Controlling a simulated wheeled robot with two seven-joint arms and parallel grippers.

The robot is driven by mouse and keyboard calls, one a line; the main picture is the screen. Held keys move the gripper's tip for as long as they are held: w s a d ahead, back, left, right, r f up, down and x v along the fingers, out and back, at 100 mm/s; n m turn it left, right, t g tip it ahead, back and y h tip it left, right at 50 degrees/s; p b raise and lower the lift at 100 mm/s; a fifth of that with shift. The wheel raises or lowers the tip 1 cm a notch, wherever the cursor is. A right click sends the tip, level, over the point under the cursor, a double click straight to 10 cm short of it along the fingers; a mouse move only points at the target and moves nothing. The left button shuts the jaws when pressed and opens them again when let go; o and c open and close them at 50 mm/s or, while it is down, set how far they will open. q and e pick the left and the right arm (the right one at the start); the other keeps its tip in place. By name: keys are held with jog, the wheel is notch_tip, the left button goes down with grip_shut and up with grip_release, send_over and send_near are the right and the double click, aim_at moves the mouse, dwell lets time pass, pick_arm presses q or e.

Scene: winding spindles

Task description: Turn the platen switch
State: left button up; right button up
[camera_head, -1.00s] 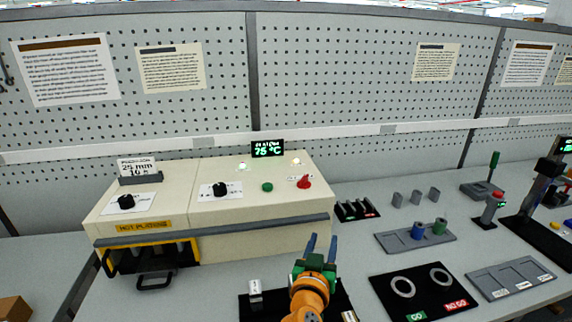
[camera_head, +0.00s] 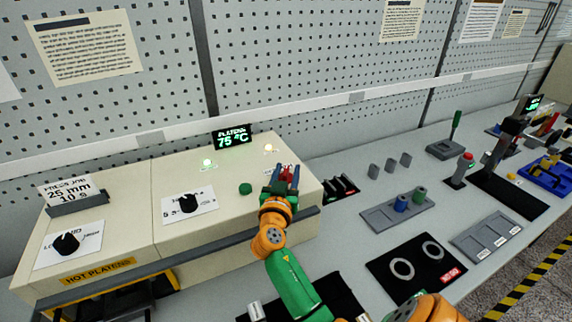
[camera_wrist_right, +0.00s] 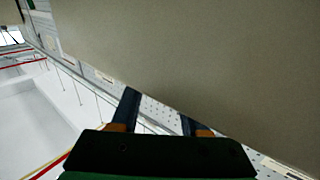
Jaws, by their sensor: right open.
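The beige hot platen press (camera_head: 150,175) stands on the bench at left. The red platen switch (camera_head: 287,172) is near the right end of its top, partly hidden by my gripper. My right gripper (camera_head: 284,170) is open, with its two dark fingers to either side of the red switch in the head view; I cannot tell if they touch it. In the right wrist view, the gripper's fingers (camera_wrist_right: 159,114) are apart, with a plain beige surface (camera_wrist_right: 200,55) filling much of the view beyond; the switch does not show there. My left gripper is not in view.
A green button (camera_head: 245,188) is left of the switch, and a lit display (camera_head: 232,138) reading 75 °C stands behind. Black knobs (camera_head: 188,203) sit farther left. To the right are a grey tray (camera_head: 378,217) with spools and a black gauge board (camera_head: 388,262).

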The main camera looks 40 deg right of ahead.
jog(key=shift+w+d, duration=0.25)
jog(key=shift+w+f, duration=0.2)
jog(key=shift+w, duration=0.05)
jog(key=shift+s+a+r, duration=0.1)
jog(key=shift+s, duration=0.05)
grip_shut()
